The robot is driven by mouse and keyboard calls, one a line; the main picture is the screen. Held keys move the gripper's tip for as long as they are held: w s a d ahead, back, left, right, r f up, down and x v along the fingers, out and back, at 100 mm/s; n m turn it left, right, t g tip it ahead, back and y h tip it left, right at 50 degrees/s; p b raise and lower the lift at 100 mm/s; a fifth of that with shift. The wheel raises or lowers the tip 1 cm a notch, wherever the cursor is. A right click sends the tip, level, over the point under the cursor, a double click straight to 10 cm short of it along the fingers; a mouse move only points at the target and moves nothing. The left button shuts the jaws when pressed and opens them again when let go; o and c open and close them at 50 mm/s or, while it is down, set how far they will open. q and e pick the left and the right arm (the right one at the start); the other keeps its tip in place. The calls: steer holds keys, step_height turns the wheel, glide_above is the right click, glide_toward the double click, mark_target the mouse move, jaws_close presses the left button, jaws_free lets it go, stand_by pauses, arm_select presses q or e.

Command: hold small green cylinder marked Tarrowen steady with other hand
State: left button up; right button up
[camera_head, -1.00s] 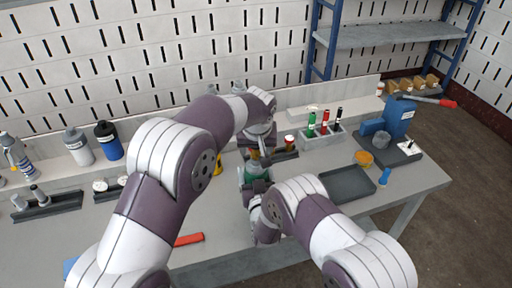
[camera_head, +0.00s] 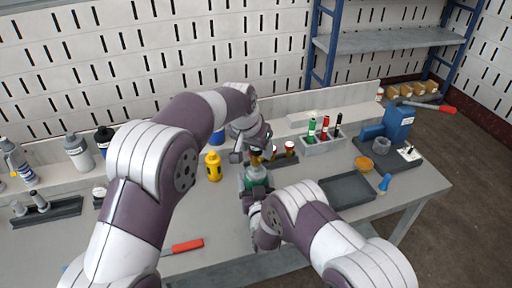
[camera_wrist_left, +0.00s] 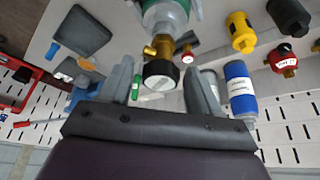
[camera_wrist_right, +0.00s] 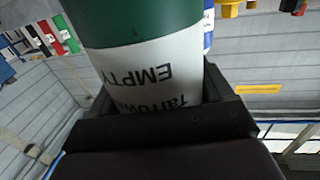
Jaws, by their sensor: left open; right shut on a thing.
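The small green cylinder (camera_head: 258,181) stands on the bench in the head view, partly hidden by my right arm. My right gripper (camera_head: 255,197) is shut around it. The right wrist view shows the cylinder's green band (camera_wrist_right: 135,22) and its white label, upside down, reading "EMPTY" and part of "Tarrowen". My left gripper (camera_head: 246,156) is open beside the cylinder's top. In the left wrist view, the brass valve (camera_wrist_left: 165,46) with a black-rimmed round end (camera_wrist_left: 160,75) lies in front of and between the open fingers (camera_wrist_left: 161,92). I cannot tell whether they touch.
A yellow bottle-like thing (camera_head: 213,167) stands left of the cylinder. A rack (camera_head: 322,143) with green, red and black items and an empty dark tray (camera_head: 348,187) are to the right. A red-handled tool (camera_head: 187,245) lies at the front edge.

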arm_select(q)
steer(key=m+h, duration=0.1)
steer(key=m, duration=0.2)
steer(key=m+g, duration=0.1)
steer(key=m, duration=0.2)
steer(key=shift+g+h, duration=0.3)
steer(key=shift+h, duration=0.1)
steer(key=shift+f, duration=1.25)
jaws_close()
steer(key=n+y, duration=0.1)
steer(key=n, duration=0.1)
steer(key=n+t, duration=0.1)
steer(key=n, duration=0.2)
steer(key=shift+y, duration=0.4)
steer(key=shift+n+t, duration=0.3)
steer(key=shift+n, duration=0.2)
